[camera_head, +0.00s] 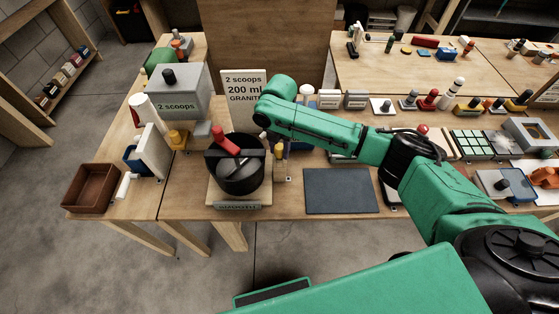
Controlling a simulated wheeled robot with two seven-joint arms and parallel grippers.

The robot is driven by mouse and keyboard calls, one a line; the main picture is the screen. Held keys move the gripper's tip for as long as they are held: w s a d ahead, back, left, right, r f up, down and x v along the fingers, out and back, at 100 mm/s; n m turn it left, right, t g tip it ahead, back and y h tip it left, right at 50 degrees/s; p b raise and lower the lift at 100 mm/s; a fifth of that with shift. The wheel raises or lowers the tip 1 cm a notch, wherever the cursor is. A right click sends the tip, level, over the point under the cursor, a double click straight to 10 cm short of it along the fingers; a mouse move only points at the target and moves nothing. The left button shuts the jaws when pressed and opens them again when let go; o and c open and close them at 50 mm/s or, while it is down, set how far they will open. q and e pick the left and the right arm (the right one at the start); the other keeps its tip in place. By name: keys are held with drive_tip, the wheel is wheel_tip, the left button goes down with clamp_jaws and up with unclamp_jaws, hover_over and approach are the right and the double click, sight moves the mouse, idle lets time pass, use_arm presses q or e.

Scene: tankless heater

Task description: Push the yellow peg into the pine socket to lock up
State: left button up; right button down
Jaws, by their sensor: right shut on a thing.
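My right arm reaches in from the right. My right gripper (272,141) points down beside the black pot and is small and partly hidden by its own wrist. It is shut on the yellow peg (279,151), whose upper part is hard to make out. The pale pine socket (287,172) is a small wooden block just right of the pot, below the peg. I cannot tell how deep the peg sits in it. My left gripper is not in view.
The black pot (236,178) with a red handle stands close to the left of the gripper. A sign (243,84) and a grey hopper (180,95) stand behind. A dark mat (341,191) lies clear to the right. A brown tray (90,188) is at far left.

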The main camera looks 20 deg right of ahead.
sight(279, 147)
drive_tip(key=shift+f, duration=0.6)
idle(0.4)
drive_tip(key=shift+c, duration=1.9)
unclamp_jaws()
wheel_tip(279, 147, up, 15)
drive_tip(key=b, duration=0.3)
drive_tip(key=shift+f, duration=0.2)
